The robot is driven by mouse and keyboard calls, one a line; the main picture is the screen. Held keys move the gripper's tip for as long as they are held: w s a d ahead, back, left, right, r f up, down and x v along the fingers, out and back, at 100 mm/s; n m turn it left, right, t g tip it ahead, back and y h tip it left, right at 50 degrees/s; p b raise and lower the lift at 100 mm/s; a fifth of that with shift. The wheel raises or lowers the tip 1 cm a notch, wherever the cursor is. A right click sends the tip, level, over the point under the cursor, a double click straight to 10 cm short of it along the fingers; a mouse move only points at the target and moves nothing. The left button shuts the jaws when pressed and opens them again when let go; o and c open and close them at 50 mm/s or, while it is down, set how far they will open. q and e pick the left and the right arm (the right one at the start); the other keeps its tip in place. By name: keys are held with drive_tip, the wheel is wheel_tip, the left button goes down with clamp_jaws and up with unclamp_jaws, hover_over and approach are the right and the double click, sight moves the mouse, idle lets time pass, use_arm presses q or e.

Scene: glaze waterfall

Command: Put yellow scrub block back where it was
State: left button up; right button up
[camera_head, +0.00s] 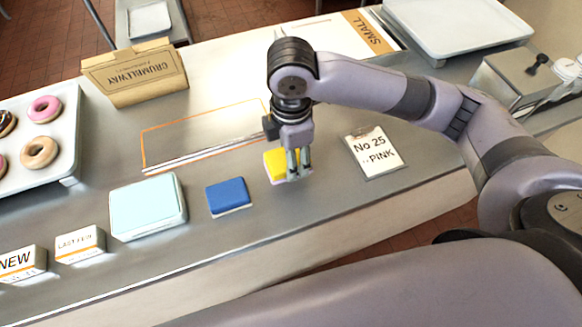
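The yellow scrub block (274,166), with a paler pinkish underside, is at the middle of the grey counter, right of a blue block. My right gripper (298,173) points down at the block's right part, and its fingers cover some of it. The fingertips are close together at the block, but whether they are closed on it cannot be told. The block appears at or very near the counter surface; any gap below is not clear. My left gripper is not in view.
The blue block (228,196) and a pale blue pad (147,207) lie to the left. An orange-outlined area (205,132) is behind. A "No 25 PINK" card (374,153) lies right. A donut tray (69,150) and Crumbleway box (136,74) are further left. The counter's front edge is near.

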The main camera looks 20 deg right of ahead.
wheel_tip(320, 180, down, 2)
drive_tip(key=shift+f, duration=0.1)
wheel_tip(320, 180, down, 3)
drive_tip(key=shift+f, duration=0.2)
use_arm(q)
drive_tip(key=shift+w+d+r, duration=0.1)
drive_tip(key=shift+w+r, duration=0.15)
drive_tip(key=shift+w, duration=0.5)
use_arm(e)
drive_tip(key=shift+f, duration=0.2)
drive_tip(key=o, duration=1)
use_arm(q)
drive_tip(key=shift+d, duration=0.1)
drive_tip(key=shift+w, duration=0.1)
use_arm(e)
wheel_tip(320, 180, up, 12)
drive_tip(key=shift+r+b, duration=0.1)
drive_tip(key=shift+b, duration=0.25)
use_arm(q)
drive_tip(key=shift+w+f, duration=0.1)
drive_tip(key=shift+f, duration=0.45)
use_arm(e)
drive_tip(key=shift+s, duration=0.1)
